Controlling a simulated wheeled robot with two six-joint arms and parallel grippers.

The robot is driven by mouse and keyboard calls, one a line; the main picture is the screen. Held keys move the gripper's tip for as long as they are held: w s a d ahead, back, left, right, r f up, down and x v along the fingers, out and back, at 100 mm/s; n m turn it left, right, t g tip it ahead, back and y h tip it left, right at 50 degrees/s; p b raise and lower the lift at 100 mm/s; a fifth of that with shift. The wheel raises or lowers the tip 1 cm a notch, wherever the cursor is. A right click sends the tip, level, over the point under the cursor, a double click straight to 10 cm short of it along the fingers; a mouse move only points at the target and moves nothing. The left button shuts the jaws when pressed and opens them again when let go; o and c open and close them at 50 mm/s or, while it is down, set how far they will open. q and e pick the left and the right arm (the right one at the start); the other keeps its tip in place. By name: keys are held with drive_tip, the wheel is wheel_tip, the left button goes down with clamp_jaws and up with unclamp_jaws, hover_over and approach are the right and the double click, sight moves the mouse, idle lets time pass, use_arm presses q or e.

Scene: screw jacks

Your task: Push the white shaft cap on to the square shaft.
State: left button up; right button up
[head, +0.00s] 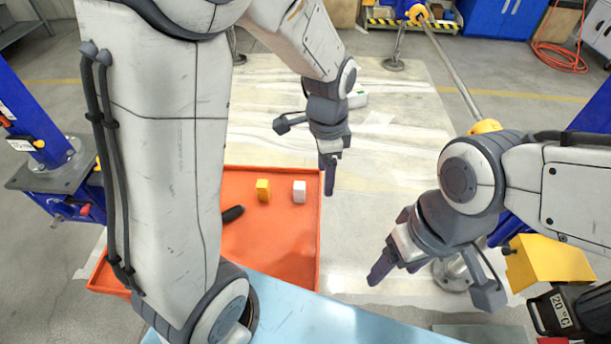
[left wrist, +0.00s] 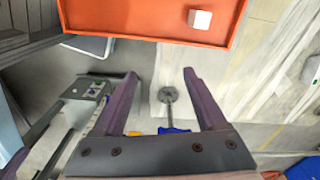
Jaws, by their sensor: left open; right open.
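The white shaft cap (head: 299,191) looks like a small white block and sits in the orange tray. It also shows near the top of the left wrist view (left wrist: 200,19). My left gripper (head: 329,178) hangs beside the tray's right edge, to the right of the cap. In the left wrist view its two dark fingers (left wrist: 160,75) are apart, with nothing held between them. My right gripper (head: 380,264) is open and empty, low at the right, away from the tray. I cannot make out the square shaft for certain in either view.
Blue jack posts stand at left and right. A yellow box (head: 548,262) is at lower right. A round metal foot (left wrist: 167,95) shows in the left wrist view.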

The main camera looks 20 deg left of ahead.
use_arm(q)
drive_tip(key=m, duration=0.2)
hover_over(300, 185)
wheel_tip(300, 185, down, 5)
drive_tip(key=shift+d+f, duration=0.15)
drive_tip(key=f, duration=0.4)
drive_tip(key=shift+w+a+f, duration=0.15)
drive_tip(key=shift+a+f, duration=0.1)
drive_tip(key=shift+f, duration=3.05)
clamp_jaws()
